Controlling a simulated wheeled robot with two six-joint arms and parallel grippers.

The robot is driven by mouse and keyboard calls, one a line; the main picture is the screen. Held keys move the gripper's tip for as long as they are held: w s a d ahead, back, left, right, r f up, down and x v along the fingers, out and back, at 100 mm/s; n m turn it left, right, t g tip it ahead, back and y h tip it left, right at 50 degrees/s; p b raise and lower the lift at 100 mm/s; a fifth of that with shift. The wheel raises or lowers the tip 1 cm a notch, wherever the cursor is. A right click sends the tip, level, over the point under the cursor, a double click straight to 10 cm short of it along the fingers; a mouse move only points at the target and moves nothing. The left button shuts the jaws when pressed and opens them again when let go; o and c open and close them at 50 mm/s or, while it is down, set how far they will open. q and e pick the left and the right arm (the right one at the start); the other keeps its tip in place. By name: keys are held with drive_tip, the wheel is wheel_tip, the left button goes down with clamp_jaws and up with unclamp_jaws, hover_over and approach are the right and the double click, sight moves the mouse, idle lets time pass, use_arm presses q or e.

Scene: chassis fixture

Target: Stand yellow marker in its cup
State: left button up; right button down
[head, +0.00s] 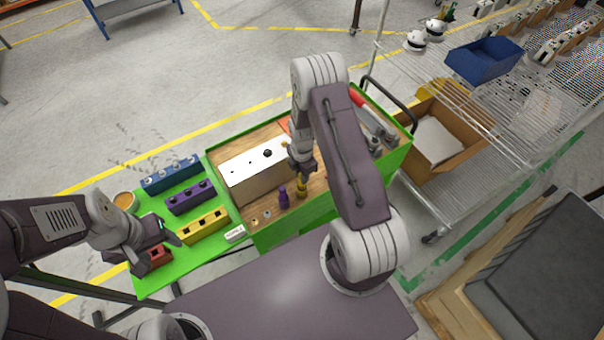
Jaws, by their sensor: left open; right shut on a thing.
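My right gripper (301,170) points down over the green-edged cart and is shut on the yellow marker (301,188). The marker hangs roughly upright below the fingers; I cannot tell whether its lower end touches anything. A purple marker (283,197) stands upright just left of it. Two small round fittings (267,213) (254,220) lie further left in the same row and look empty. Any cup under the yellow marker is too small to make out. My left gripper (168,242) is open and empty over the green side table, near a red block (157,257).
A white box (254,172) with holes on top stands behind the markers. Blue (171,174), purple (191,198) and yellow (203,227) blocks with holes lie on the green table (152,285). Tools with a red handle (357,97) lie at the cart's right end.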

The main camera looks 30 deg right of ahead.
drive_tip(key=shift+f+b, duration=0.5)
drive_tip(key=shift+f, duration=0.35)
drive_tip(key=c, duration=1.2)
unclamp_jaws()
drive_tip(key=shift+o, duration=0.2)
wheel_tip(320, 180, up, 9)
drive_tip(key=p, duration=0.7)
drive_tip(key=shift+r, duration=0.2)
drive_tip(key=shift+f, duration=0.15)
drive_tip(key=shift+f, duration=0.15)
